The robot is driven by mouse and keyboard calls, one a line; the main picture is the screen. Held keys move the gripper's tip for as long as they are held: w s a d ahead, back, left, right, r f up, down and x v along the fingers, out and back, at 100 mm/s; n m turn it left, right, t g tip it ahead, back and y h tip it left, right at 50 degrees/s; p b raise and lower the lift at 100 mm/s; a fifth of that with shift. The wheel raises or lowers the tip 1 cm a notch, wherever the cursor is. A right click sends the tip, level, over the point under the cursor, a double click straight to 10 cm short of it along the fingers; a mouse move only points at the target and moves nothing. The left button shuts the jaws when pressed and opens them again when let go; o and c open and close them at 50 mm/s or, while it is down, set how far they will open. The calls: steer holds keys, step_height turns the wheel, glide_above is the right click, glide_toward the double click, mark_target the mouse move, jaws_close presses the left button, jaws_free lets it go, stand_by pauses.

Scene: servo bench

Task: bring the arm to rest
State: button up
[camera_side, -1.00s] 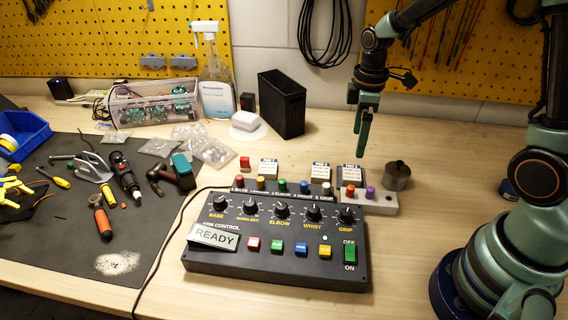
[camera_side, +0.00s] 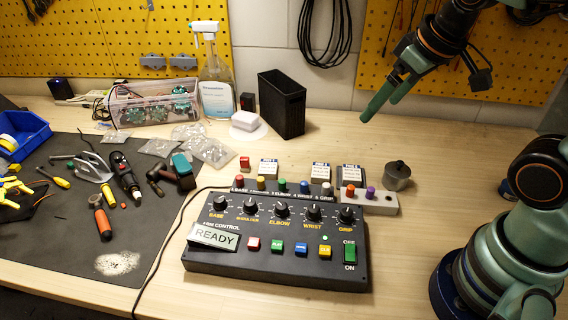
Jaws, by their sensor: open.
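My gripper (camera_side: 385,102) is at the upper right, raised well above the bench and tilted down to the left. Its green jaws are open with nothing between them. Below it stands the black arm control box (camera_side: 275,240) with its row of knobs, coloured buttons and a small display (camera_side: 214,237) that reads READY. A green switch (camera_side: 349,254) marked OFF and ON sits at the box's right end. My gripper touches nothing.
A small metal cylinder (camera_side: 397,176) and a white block with coloured knobs (camera_side: 369,200) stand behind the box's right end. A black bin (camera_side: 282,104) stands at the back, left of my gripper. The wooden bench (camera_side: 455,150) is clear beneath my arm.

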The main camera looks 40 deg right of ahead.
steer(key=shift+s+a+r+m, duration=0.15)
steer(key=shift+s+r+m, duration=0.05)
steer(key=shift+s+m, duration=0.2)
steer(key=shift+c, duration=0.3)
stand_by(0.9)
